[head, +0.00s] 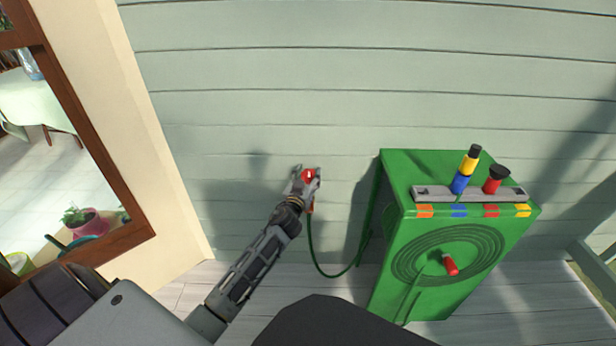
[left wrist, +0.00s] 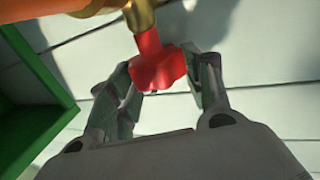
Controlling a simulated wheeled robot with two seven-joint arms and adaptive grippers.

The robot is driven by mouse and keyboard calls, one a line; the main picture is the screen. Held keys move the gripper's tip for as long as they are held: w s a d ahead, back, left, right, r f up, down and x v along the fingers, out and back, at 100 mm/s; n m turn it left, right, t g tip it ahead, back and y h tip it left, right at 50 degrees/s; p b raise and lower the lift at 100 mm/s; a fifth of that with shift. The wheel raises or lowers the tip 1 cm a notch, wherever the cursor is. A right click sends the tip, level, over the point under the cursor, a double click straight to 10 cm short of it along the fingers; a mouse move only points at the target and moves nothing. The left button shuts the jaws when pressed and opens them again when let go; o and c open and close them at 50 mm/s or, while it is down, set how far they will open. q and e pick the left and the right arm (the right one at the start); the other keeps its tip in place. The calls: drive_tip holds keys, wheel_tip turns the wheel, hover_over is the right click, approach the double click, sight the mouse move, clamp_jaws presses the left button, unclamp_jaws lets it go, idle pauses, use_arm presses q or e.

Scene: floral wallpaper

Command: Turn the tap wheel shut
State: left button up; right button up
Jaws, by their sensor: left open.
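The red tap wheel (head: 309,175) is at the wall in the head view, at the end of my left arm. In the left wrist view the wheel (left wrist: 157,64) is a lobed red knob on a brass fitting (left wrist: 140,15). My left gripper (head: 306,173) is open, with its fingers on either side of the wheel. In the left wrist view the fingers (left wrist: 160,75) flank the knob; I cannot tell whether they touch it. My right gripper is not in view.
A green cabinet (head: 390,270) with a coiled hose (head: 405,255) and colored pegs stands right of the tap. A green hose (head: 315,255) hangs below the tap. A brown-framed window (head: 85,150) is at left. The wall (head: 300,90) above the tap is bare.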

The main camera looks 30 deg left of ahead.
use_arm(q)
drive_tip(key=o, duration=1)
drive_tip(key=shift+s, duration=0.15)
drive_tip(key=shift+v, duration=5.9)
drive_tip(key=shift+f, duration=0.1)
